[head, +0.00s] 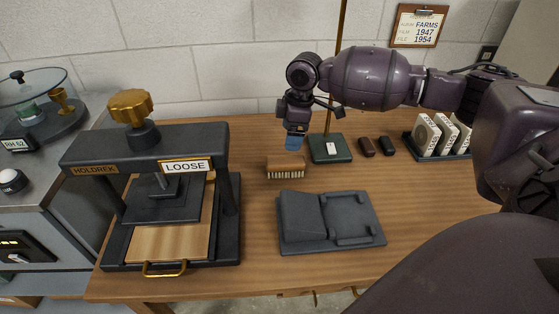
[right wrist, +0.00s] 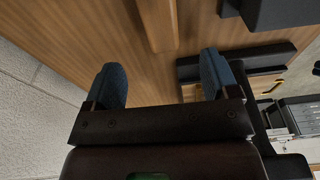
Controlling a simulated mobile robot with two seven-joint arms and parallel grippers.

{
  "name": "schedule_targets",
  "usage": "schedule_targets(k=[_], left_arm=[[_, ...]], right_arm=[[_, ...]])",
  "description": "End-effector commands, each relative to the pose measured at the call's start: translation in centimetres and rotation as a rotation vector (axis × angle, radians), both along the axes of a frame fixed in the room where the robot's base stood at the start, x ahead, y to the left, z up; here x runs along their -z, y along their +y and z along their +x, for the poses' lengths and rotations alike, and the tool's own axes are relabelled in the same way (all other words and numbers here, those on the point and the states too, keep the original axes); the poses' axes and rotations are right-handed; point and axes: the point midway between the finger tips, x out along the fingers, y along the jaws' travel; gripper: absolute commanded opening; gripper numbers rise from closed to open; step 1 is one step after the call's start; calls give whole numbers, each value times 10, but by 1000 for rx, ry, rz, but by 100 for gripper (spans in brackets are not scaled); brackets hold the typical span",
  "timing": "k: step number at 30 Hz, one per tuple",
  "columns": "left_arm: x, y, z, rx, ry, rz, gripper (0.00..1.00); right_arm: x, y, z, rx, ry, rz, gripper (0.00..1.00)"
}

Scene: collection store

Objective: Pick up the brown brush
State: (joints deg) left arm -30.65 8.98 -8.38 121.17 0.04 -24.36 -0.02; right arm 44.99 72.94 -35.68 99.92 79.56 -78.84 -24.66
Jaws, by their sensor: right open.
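The brown brush (head: 286,168) lies on the wooden table behind the grey cradle, with its pale bristles facing the front. In the right wrist view, its plain wooden back (right wrist: 157,24) shows at the top, cut off by the frame edge. My right gripper (head: 295,143) is just above and behind the brush in the head view, pointing down. In the right wrist view, the blue fingers of this gripper (right wrist: 161,78) are spread wide with nothing between them, and the brush is ahead of the gap. My left gripper is in neither view.
A dark press (head: 213,221) stands left of the brush. The grey cradle (head: 331,224) lies in front. Two small dark blocks (head: 376,147) and a rack of white cards (head: 440,136) stand further right.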

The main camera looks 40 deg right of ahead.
Motion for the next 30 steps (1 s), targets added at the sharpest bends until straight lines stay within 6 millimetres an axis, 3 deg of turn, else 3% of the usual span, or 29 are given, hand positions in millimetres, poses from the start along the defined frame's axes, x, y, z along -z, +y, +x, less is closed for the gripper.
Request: schedule_targets(k=[9,16,25,30], left_arm=[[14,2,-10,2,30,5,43],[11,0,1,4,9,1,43],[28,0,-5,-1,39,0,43],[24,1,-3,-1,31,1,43]], right_arm=[[47,5,3,0,8,-1,81],[59,7,5,0,5,1,81],[99,12,8,0,9,1,81],[101,12,9,0,2,0,81]])
